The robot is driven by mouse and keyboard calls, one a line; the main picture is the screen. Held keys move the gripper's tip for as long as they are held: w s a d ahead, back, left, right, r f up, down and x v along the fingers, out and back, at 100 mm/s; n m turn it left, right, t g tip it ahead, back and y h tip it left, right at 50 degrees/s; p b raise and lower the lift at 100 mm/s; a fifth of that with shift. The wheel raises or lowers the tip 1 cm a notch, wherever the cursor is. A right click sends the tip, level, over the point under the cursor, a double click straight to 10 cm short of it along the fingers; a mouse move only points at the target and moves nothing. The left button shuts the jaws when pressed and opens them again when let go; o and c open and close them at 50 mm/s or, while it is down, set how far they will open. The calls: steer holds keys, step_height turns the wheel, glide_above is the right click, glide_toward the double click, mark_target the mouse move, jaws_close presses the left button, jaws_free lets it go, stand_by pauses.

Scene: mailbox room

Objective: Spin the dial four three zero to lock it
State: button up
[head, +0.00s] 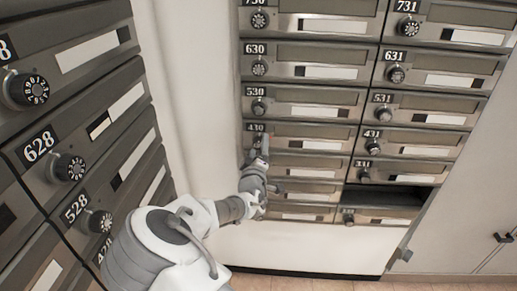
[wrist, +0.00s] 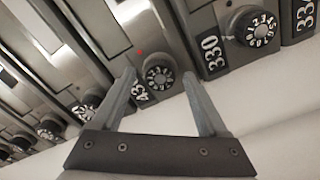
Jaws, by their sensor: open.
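The mailbox labelled 430 (head: 310,135) is in the back wall of boxes in the head view, with its number plate at the left edge. Its dial (wrist: 158,76) is round and dark with white numerals. In the wrist view it lies between my two fingertips. My gripper (head: 262,150) is at that dial and hides most of it in the head view. In the wrist view my gripper (wrist: 160,82) is open, one finger on each side of the dial. I cannot tell whether the fingers touch it. The 430 plate is partly covered by the left finger.
The box labelled 330 has its dial (wrist: 254,26) close to the right finger. The 530 dial (head: 258,107) is just above my gripper. A side wall of mailboxes (head: 70,167) with protruding dials stands close on the left. An open compartment (head: 388,198) is at lower right.

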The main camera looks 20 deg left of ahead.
jaws_close()
steer(key=shift+f+m+b, duration=0.1)
steer(key=shift+m+b, duration=0.25)
steer(key=shift+m, duration=0.05)
